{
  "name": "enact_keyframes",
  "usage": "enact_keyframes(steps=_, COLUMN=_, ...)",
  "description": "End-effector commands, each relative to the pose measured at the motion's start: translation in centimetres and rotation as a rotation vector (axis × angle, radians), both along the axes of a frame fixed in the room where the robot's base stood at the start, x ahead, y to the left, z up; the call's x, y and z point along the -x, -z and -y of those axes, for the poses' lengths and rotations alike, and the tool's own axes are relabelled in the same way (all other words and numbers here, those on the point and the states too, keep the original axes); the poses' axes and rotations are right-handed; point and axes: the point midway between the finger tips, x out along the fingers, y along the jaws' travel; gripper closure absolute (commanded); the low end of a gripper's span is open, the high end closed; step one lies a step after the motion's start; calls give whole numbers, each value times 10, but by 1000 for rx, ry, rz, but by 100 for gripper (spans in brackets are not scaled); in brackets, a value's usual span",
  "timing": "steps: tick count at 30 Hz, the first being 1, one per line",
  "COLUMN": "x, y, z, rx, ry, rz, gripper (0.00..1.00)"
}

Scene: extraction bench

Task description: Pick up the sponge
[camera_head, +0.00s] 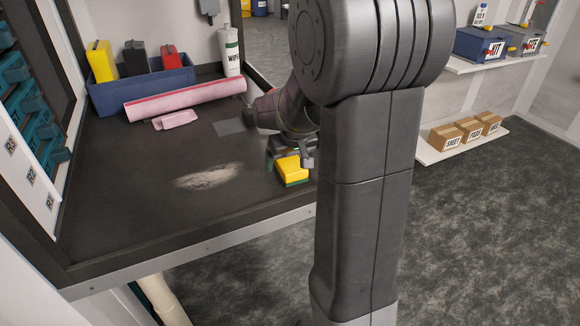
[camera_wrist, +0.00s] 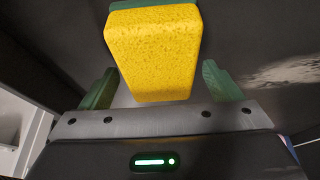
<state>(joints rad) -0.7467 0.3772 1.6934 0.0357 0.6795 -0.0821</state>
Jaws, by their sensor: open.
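A yellow sponge (camera_head: 291,168) with a green scouring layer lies on the dark bench top near its right front edge. In the wrist view the sponge (camera_wrist: 153,50) is large, with its near end reaching toward the space between my fingers. My gripper (camera_wrist: 155,88) is open, with one green finger on each side of the sponge and visible room between each finger and it. In the head view my gripper (camera_head: 290,150) is beside and just above the sponge, partly hidden by my arm. I cannot tell whether it touches the sponge.
A pale dusty patch (camera_head: 208,176) lies left of the sponge. A pink roll (camera_head: 185,98), a small pink piece (camera_head: 175,120), a blue bin (camera_head: 105,97) with several containers and a wipes bottle (camera_head: 231,52) stand at the back. The bench front (camera_head: 110,210) is clear.

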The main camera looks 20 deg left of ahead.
Motion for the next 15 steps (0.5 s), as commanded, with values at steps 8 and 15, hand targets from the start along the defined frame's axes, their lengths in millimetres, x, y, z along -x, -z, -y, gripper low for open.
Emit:
enact_keyframes(steps=8, x=0, y=0, z=0, rx=0, ry=0, rz=0, gripper=37)
enact_keyframes(steps=15, x=0, y=-1, z=0, rx=-1, ry=0, rz=1, gripper=63)
